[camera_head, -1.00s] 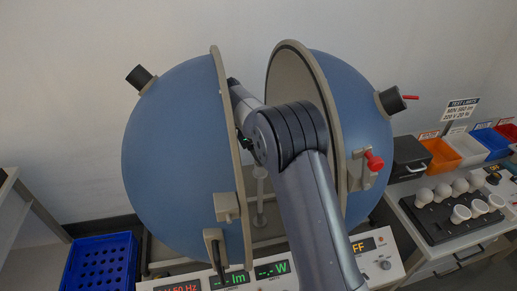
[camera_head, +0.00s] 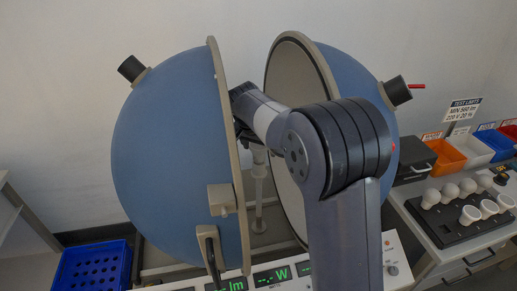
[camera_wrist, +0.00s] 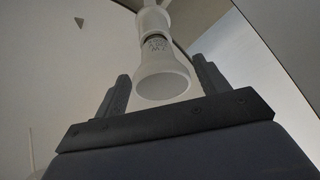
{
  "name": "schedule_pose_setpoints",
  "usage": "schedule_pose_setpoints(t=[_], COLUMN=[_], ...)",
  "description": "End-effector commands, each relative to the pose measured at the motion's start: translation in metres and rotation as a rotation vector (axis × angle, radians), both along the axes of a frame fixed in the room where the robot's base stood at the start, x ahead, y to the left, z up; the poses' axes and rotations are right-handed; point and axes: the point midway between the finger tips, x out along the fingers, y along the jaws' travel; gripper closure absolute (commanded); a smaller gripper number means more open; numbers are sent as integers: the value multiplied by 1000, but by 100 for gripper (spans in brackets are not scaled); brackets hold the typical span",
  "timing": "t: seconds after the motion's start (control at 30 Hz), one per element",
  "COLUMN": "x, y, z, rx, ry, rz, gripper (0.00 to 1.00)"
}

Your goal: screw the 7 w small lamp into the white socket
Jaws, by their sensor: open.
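My gripper (camera_wrist: 162,72) is open, one finger on each side of the lamp's wide end, with visible gaps. In the head view my arm reaches between the two sphere halves and hides the gripper and lamp. A pale post (camera_head: 258,200) stands inside the opening.
The blue left half-sphere (camera_head: 170,160) and the right half-sphere (camera_head: 350,75) stand close on both sides of my arm. A meter panel (camera_head: 255,280) is below. A dark tray with several white lamps (camera_head: 470,214) and coloured bins (camera_head: 447,153) stand right. A blue crate (camera_head: 95,268) is left.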

Motion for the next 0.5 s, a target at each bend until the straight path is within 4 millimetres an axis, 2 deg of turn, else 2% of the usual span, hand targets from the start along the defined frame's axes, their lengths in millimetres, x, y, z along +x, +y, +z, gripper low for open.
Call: schedule_pose_setpoints(t=[0.5], x=[-1], y=[-3], z=[2], rx=[1], ry=[0], rz=[457], gripper=[30])
